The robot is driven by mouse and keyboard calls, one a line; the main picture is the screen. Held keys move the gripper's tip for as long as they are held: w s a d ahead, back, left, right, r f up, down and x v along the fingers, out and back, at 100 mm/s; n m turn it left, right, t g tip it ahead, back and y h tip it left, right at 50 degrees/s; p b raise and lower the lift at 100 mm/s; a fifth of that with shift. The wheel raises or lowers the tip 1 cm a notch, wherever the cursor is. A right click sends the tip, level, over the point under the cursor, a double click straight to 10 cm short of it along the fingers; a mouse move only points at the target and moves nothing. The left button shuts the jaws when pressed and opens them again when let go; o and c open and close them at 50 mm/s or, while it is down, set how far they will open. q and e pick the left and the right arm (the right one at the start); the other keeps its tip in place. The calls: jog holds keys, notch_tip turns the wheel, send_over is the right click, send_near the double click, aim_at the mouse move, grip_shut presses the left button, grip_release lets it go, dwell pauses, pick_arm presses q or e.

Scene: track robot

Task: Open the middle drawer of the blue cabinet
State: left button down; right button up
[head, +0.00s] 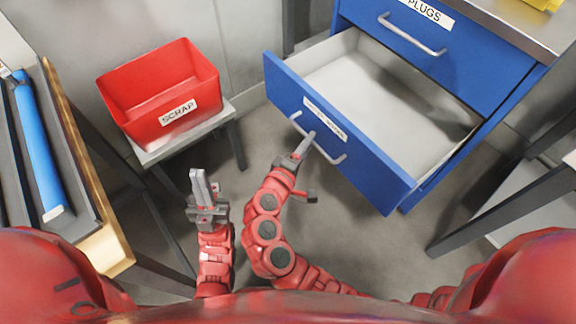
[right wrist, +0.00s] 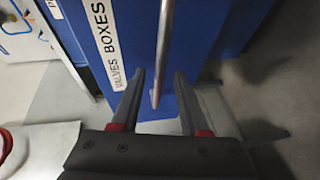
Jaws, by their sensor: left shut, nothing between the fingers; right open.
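The blue cabinet (head: 420,52) stands at the upper right. Its drawer below the PLUGS drawer (head: 405,35) is pulled well out, and its pale interior is empty. I cannot see whether another drawer lies beneath. The open drawer's blue front (head: 375,180) has a metal bar handle (head: 335,158); its label reads VALVES BOXES in the right wrist view. My right gripper (head: 307,142) is at this handle. In the right wrist view its fingers are apart, with the handle bar (right wrist: 162,60) between them. My left gripper (head: 202,182) is shut and empty, left of the drawer and away from it.
A red SCRAP bin (head: 160,92) sits on a small grey stand (head: 190,133) left of the drawer. A bench with a blue bar-shaped object (head: 38,150) is at the far left. A dark table frame (head: 500,208) stands at right. Floor (head: 390,245) shows below the drawer.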

jog(key=p+v, duration=0.2)
jog(key=v, duration=1.3)
